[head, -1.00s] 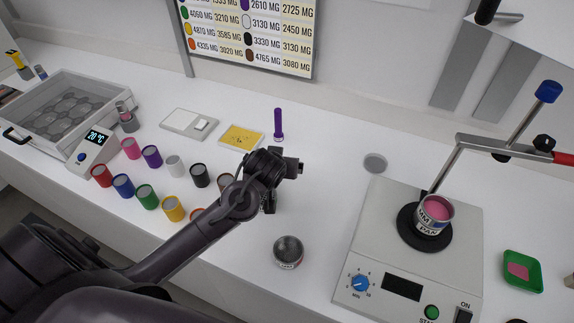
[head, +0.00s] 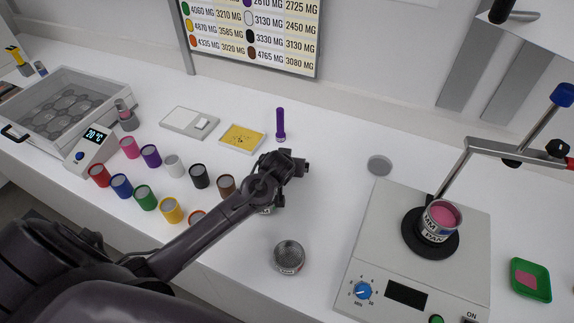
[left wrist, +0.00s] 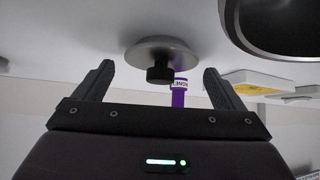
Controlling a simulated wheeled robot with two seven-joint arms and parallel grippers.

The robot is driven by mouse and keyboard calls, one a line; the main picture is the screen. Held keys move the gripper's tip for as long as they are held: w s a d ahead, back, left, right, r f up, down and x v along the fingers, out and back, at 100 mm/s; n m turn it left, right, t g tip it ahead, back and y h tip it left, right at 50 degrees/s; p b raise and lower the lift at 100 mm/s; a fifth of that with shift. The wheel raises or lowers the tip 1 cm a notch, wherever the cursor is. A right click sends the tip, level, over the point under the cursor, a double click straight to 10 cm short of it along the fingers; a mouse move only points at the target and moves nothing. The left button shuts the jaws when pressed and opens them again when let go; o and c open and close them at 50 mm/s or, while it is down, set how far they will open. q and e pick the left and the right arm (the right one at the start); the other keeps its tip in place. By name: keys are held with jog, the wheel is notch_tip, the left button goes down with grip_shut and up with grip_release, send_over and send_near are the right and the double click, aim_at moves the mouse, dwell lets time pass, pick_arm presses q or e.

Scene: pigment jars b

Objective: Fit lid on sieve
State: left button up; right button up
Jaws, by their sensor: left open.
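The sieve (head: 289,258) is a round metal cup with a mesh surface, standing on the bench front, right of the jars. In the left wrist view, which looks upside down, a grey disc-shaped lid with a black knob (left wrist: 160,74) appears between the two finger tips in the picture. I see no contact. In the head view my gripper seems to hide this lid. My left gripper (head: 272,207) is behind and slightly left of the sieve. It is open and empty, its fingers (left wrist: 158,68) spread apart. My right gripper is not in view.
Several coloured jars (head: 172,210) stand to the left. A purple stick (head: 280,125) and a yellow-topped tray (head: 242,138) are behind. A hotplate (head: 375,245) carrying a pink-filled can (head: 440,220) is to the right. A flat grey disc (head: 380,165) lies behind it. The bench around the sieve is clear.

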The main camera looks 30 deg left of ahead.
pick_arm(q)
jog(key=shift+w+f, duration=0.2)
jog(key=c, duration=1.1)
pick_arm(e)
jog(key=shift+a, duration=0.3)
pick_arm(q)
jog(key=shift+r, duration=0.1)
